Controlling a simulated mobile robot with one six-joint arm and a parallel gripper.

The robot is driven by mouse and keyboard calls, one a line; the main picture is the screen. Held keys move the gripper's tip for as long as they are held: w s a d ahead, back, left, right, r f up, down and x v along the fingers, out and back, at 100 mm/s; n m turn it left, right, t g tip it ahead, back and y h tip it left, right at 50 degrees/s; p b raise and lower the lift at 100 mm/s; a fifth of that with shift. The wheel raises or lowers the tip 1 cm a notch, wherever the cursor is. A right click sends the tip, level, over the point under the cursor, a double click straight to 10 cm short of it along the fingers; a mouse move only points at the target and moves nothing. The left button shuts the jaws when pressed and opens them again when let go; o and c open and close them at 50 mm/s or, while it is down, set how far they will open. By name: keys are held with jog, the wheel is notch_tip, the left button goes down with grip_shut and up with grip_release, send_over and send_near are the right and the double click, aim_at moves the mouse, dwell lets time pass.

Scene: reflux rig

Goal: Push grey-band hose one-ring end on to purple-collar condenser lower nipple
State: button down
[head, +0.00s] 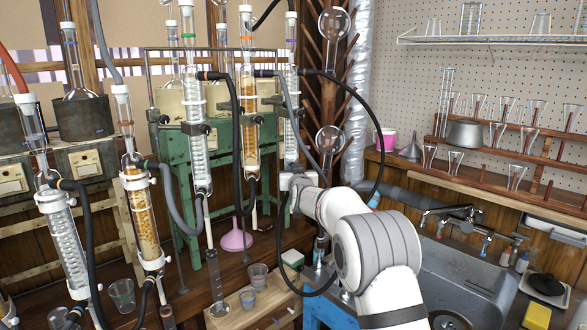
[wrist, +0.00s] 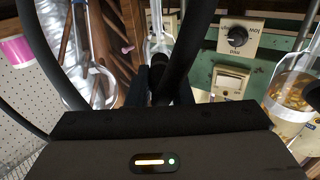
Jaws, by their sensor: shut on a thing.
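The purple-collar condenser (head: 291,95) stands upright on the rack at the right end of the glassware row. Its lower part and lower nipple are hard to make out behind my gripper. My gripper (head: 292,182) is just below and in front of it. In the wrist view, my gripper (wrist: 160,88) is shut on a thick black hose (wrist: 181,55), which runs up between the fingers. In the head view, the black hose (head: 310,293) hangs in a loop below my gripper. I cannot make out its grey band or end ring. Clear glass (wrist: 158,38) shows just beyond the fingertips.
An orange-collar condenser (head: 249,110) with amber filling and its hoses stand close on the left. Another black hose stretch (head: 370,105) arches over my arm. A sink (head: 455,285) is at right. Beakers and a wooden block (head: 245,308) stand on the bench below.

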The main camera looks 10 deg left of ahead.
jog(key=shift+w+a+p, duration=0.15)
jog(key=shift+w+p, duration=0.2)
jog(key=shift+w, duration=0.3)
jog(key=shift+w, duration=0.25)
dwell(0.4)
jog(key=c, duration=1.2)
grip_release()
jog(key=shift+a, duration=0.1)
jog(key=shift+s, duration=0.15)
